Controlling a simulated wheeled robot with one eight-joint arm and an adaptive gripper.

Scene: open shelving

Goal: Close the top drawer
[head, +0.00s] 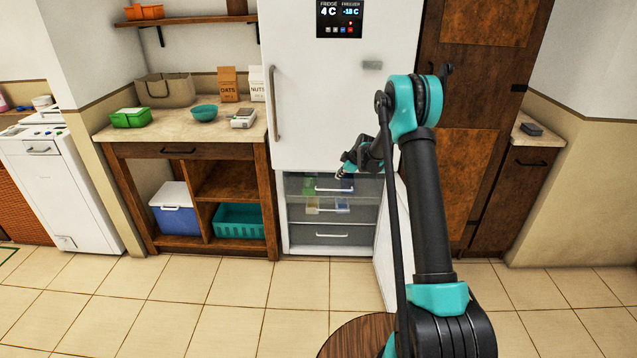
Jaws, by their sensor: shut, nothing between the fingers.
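The lower freezer compartment of the white fridge (310,110) stands open and holds a stack of clear drawers. The top drawer (300,190) has a light bar handle (330,189), with green and blue items showing inside it. It appears pulled out somewhat, but how far is hard to tell. My gripper (341,172) is shut and empty. In the picture it lies at the upper edge of the top drawer, just above the handle. Whether it touches the drawer cannot be told. My arm hides part of the right side.
A middle drawer (300,211) and a bottom drawer (310,237) sit below. The open freezer door (384,255) stands at the right of the compartment. A wooden counter (112,134) is on the left. A round wooden top (345,340) is in front; tiled floor is clear.

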